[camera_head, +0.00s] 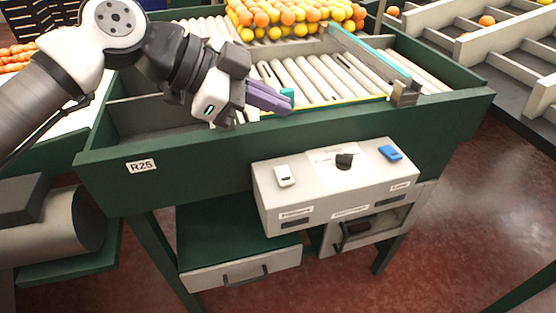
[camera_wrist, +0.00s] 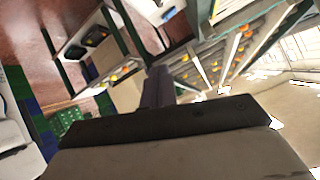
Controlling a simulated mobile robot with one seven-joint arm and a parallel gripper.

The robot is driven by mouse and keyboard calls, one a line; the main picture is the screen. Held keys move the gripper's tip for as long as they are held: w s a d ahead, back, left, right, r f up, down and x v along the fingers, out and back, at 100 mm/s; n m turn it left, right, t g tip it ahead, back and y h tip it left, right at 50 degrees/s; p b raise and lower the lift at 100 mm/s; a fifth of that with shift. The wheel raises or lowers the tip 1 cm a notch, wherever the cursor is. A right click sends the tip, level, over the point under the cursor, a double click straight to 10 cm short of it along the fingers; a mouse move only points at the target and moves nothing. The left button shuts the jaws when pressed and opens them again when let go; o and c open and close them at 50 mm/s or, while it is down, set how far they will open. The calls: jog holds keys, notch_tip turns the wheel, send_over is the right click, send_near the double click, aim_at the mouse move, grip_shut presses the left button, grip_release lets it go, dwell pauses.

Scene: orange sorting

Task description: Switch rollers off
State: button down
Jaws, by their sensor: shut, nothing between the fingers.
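The rollers (camera_head: 310,78) are pale parallel bars in the green sorting bench. A light grey control box (camera_head: 330,195) is on the bench front. It carries a white switch (camera_head: 285,176) at left, a black knob (camera_head: 344,161) in the middle and a blue switch (camera_head: 390,152) at right. Their labels are too small to read surely. My gripper (camera_head: 284,105) has its purple fingers shut and empty, above the bench's front edge, up and left of the knob and apart from the box. The shut fingers also show in the wrist view (camera_wrist: 158,82).
Oranges and yellow fruit (camera_head: 290,18) are piled at the back of the rollers. A teal-topped divider (camera_head: 370,52) crosses the bench. Below the box are a drawer (camera_head: 240,272) and an open compartment (camera_head: 375,230). The floor at right is clear.

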jog(key=a+f+n+y, duration=0.2)
jog(key=a+f+n, duration=0.2)
jog(key=a+f, duration=0.1)
jog(key=shift+a, duration=0.6)
jog(key=p, duration=0.3)
send_over(292, 179)
jog(key=s+a, duration=0.1)
jog(key=a, duration=0.2)
jog(key=shift+g, duration=0.3)
notch_tip(292, 179, down, 7)
jog(key=shift+d+r, duration=0.1)
jog(key=shift+r, duration=0.1)
notch_tip(292, 179, down, 3)
jog(key=shift+f+p, duration=0.2)
jog(key=shift+p, duration=0.25)
jog(key=shift+f, duration=0.5)
